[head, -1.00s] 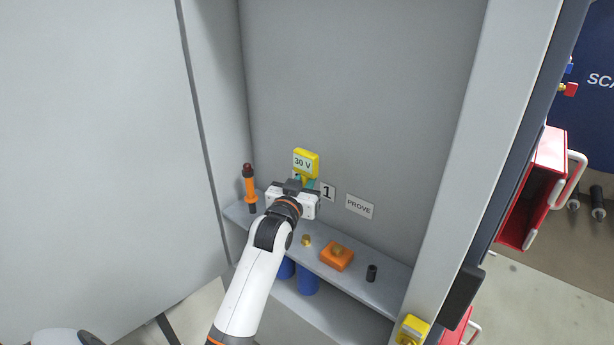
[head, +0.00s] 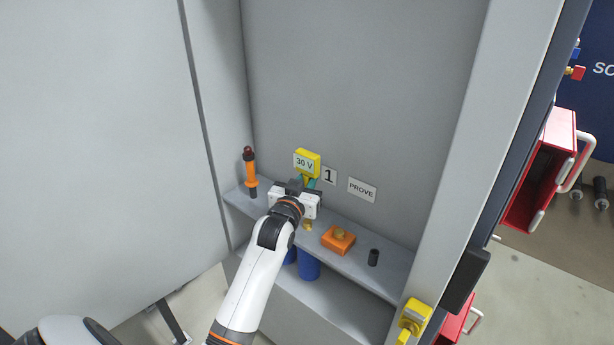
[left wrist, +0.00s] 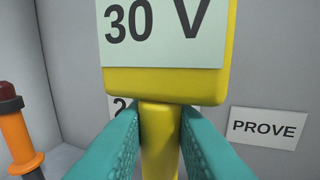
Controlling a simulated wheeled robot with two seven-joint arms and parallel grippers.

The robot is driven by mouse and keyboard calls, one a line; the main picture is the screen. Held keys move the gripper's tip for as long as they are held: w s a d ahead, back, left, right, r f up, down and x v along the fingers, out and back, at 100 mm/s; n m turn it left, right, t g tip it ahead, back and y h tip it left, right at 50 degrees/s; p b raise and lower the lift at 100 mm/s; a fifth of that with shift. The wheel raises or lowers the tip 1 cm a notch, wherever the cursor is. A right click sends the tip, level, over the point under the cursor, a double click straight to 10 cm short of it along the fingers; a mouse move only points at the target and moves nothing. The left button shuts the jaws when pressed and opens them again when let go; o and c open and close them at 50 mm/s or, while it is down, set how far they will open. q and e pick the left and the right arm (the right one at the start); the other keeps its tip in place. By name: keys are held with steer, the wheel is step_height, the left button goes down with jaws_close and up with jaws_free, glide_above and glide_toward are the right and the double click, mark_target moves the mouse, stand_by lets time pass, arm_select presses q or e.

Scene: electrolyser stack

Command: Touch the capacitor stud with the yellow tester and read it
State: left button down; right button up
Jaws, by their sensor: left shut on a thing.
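My left gripper (head: 303,186) is shut on the yellow tester, whose head (head: 306,163) stands above the jaws. In the left wrist view the teal fingers (left wrist: 160,150) close on the tester's yellow stem (left wrist: 159,140). Its display (left wrist: 165,30) reads 30 V. The tester's lower end is hidden behind my gripper and arm, so I cannot tell what it touches. A brass stud (head: 308,226) shows just below the gripper, partly covered. Blue capacitors (head: 308,264) sit beneath the shelf. My right gripper is not in view.
An orange tool with a dark red top (head: 250,172) stands left on the shelf (head: 343,258). An orange block with a brass knob (head: 338,239) and a black cylinder (head: 373,258) are to the right.

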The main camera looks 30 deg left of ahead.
mark_target(306, 165)
arm_select(q)
steer(key=shift+f, duration=0.65)
steer(key=shift+f, duration=0.4)
stand_by(0.5)
steer(key=shift+s, duration=0.1)
stand_by(0.5)
step_height(306, 165, up, 7)
steer(key=p, duration=0.6)
steer(key=shift+r+p, duration=0.1)
steer(key=shift+p, duration=0.25)
